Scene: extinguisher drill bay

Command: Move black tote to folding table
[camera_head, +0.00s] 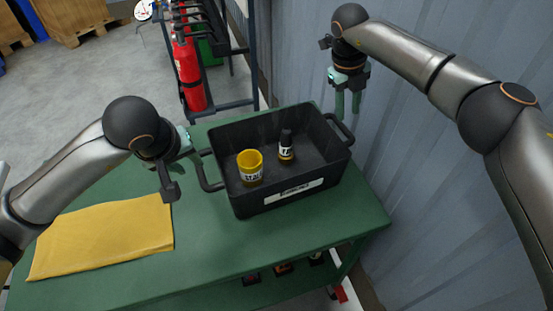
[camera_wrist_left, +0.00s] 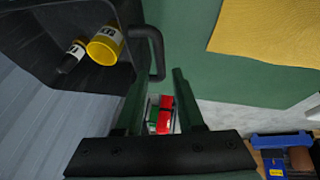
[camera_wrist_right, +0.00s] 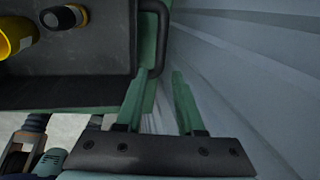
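The black tote (camera_head: 290,205) sits upright on a green-topped table (camera_head: 205,250). It holds a yellow cup-like container (camera_head: 249,168) and a small dark bottle (camera_head: 286,148). My left gripper (camera_head: 197,152) is close beside the tote's left handle (camera_head: 205,175); in the left wrist view its fingers (camera_wrist_left: 158,85) are apart and empty, with the handle (camera_wrist_left: 156,50) just beyond the tips. My right gripper (camera_head: 348,108) is above and behind the right handle (camera_head: 341,128); its fingers (camera_wrist_right: 159,76) are apart and empty, with the handle (camera_wrist_right: 158,35) beyond them. I cannot identify a separate folding table.
A yellow cloth (camera_head: 105,238) lies on the table's left part. A rack with a red extinguisher (camera_head: 188,75) stands behind the table. A corrugated wall (camera_head: 430,140) is close on the right. Wooden pallets (camera_head: 75,18) are far left, with open floor before them.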

